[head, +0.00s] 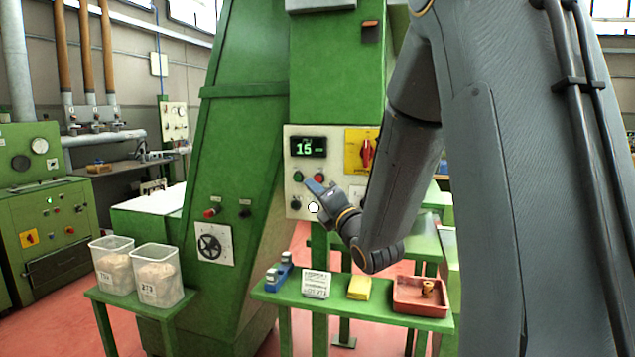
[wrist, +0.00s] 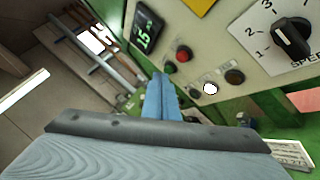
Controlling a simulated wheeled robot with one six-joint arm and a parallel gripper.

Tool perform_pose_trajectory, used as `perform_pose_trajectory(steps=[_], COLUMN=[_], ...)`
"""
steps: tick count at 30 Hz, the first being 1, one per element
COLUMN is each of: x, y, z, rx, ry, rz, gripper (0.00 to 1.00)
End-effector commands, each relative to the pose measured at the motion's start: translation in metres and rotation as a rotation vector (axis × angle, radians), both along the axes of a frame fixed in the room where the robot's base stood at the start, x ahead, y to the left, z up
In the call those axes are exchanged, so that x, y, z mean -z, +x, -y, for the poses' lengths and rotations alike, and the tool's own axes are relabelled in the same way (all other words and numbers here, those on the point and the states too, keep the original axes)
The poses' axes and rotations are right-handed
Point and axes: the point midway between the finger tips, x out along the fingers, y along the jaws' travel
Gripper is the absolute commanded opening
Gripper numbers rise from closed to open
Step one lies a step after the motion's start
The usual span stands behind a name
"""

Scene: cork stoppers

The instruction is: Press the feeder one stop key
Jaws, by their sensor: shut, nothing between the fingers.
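A pale control panel (head: 300,150) on the green machine carries a display reading 15, a green button (head: 297,176) and a red button (head: 319,177). In the wrist view the red button (wrist: 183,54) and green button (wrist: 169,68) sit just beyond my fingertips. Another red button (head: 210,213) is on the machine's sloped body at left. No label marking feeder one is legible. My gripper (head: 312,186) is shut and empty, its tips just below the red button in the head view; it also shows in the wrist view (wrist: 160,82). Contact cannot be told.
A white round button (wrist: 210,89) and dark knobs (wrist: 234,76) are close by on the panel. A yellow plate with a red rotary switch (head: 366,153) is to the right. A green shelf (head: 335,300) with a red tray (head: 420,307) stands below.

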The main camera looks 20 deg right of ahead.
Motion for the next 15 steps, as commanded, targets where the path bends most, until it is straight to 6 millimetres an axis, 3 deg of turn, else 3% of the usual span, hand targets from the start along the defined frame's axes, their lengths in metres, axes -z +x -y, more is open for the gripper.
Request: perform_pose_trajectory(steps=[6,15], x=[0.0,0.0], y=[-0.015,-0.018], z=[-0.011,-0.013], rx=[-0.002,-0.001], ry=[0.0,0.0], rz=[-0.001,0.0], gripper=[0.0,0.0])
